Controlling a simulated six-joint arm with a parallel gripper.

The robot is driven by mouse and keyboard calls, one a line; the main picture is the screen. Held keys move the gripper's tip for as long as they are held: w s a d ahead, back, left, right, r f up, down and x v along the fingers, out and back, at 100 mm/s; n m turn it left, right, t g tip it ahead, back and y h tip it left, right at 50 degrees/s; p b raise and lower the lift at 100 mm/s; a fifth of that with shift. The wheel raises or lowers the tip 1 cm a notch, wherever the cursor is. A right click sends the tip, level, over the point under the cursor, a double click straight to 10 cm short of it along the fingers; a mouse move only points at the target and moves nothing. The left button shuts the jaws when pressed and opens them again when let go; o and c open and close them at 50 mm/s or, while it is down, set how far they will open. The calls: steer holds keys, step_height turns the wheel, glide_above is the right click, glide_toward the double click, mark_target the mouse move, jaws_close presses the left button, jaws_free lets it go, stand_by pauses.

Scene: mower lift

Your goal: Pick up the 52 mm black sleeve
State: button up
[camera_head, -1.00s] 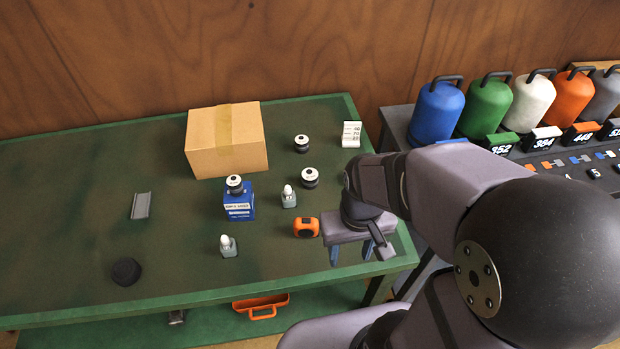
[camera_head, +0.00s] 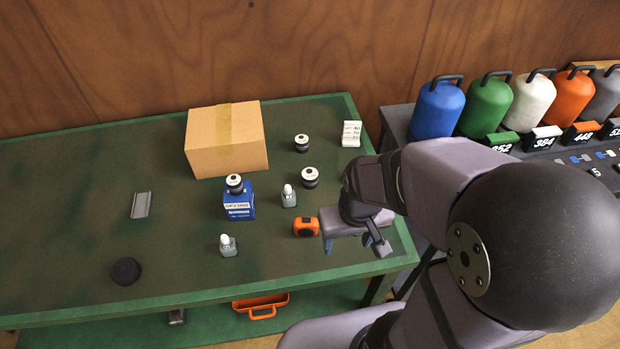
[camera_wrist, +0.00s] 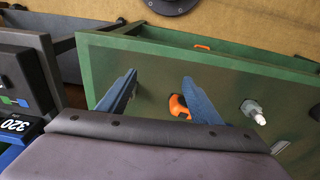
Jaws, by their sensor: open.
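Three black round pieces with white tops look like sleeves; their sizes cannot be read. In the head view, one rear sleeve (camera_head: 302,143) stands right of the carton, another sleeve (camera_head: 309,178) stands in front of it, and a third sleeve (camera_head: 235,184) sits on a blue box (camera_head: 239,207). My gripper (camera_head: 352,246) is over the table's right front part, right of an orange tape measure (camera_head: 306,227). In the wrist view, my gripper's blue fingers (camera_wrist: 159,78) are apart with nothing between their tips. No sleeve is clearly visible there.
A carton (camera_head: 226,139) stands at the back. Two small bottles (camera_head: 289,196) (camera_head: 228,245), a grey channel piece (camera_head: 141,205) and a black disc (camera_head: 126,271) are on the green table (camera_head: 60,240). A white marked block (camera_head: 351,134) is at the back right. The table's left is mostly clear.

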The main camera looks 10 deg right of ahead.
steer(key=w+f+n+t+b, duration=0.15)
steer(key=w+t, duration=0.35)
steer(key=w, duration=0.8)
steer(key=t+y+b, duration=0.2)
steer(key=t, duration=0.3)
glide_toward(310, 173)
steer(key=f, duration=0.1)
steer(key=d+f, duration=0.1)
steer(key=f+n, duration=0.1)
steer(key=shift+w+d+f, duration=0.2)
steer(key=shift+w+d, duration=0.15)
steer(key=shift+w+a+f+t+y, duration=0.1)
steer(key=shift+w+a+t+y, duration=0.2)
steer(key=shift+a+t, duration=0.25)
steer(key=shift+w+a+r+t+y+b, duration=0.1)
steer(key=shift+a+r+t+y+b, duration=0.15)
steer(key=shift+t, duration=0.2)
steer(key=shift+p+x, duration=1)
steer(key=shift+x, duration=2.7)
steer(key=shift+c, duration=0.4)
jaws_close()
steer(key=shift+w+r, duration=0.1)
steer(key=shift+r, duration=0.05)
